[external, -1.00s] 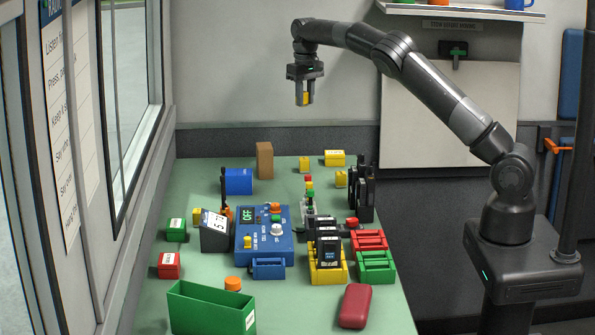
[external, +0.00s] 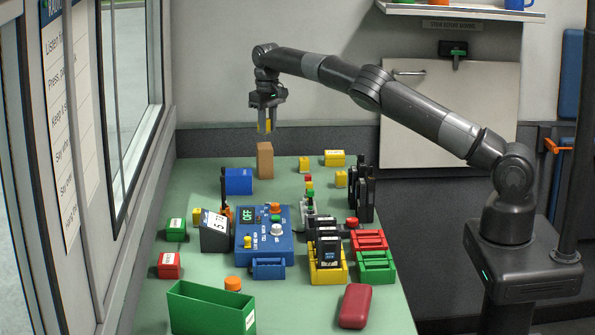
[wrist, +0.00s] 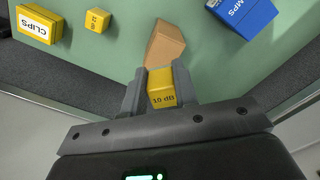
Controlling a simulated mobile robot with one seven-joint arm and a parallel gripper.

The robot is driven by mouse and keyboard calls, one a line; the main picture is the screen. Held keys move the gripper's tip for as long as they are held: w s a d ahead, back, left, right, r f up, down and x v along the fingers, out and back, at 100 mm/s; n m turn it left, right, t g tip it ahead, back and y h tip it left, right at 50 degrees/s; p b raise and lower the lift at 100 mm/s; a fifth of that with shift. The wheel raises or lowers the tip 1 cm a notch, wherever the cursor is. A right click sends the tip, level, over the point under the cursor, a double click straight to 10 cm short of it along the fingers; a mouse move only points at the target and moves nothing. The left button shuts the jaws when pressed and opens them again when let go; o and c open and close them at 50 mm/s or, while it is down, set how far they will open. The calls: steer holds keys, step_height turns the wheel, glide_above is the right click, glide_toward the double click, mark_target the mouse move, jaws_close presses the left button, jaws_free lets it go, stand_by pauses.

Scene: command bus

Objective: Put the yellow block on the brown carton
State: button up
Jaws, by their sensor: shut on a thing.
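My gripper (external: 266,127) is shut on the yellow block (wrist: 161,88), which is labelled "10 dB" in the wrist view. In the external view the yellow block (external: 265,126) hangs between the fingers, a little above the brown carton. The brown carton (external: 265,161) stands upright at the back of the green table. In the wrist view the brown carton (wrist: 165,44) shows just beyond the fingertips and the block, partly covered by them. The external view shows the block over the carton, but I cannot tell whether they line up in depth.
A blue box (external: 238,181) stands just left of and in front of the carton. A small yellow block (external: 304,164) labelled "12 dB" and a yellow "CLIPS" box (external: 334,158) are to the right. A blue control panel (external: 265,238) fills the middle of the table (external: 205,285).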

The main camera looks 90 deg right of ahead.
steer(key=shift+f, duration=1.9)
steer(key=o, duration=1)
steer(key=shift+f, duration=0.15)
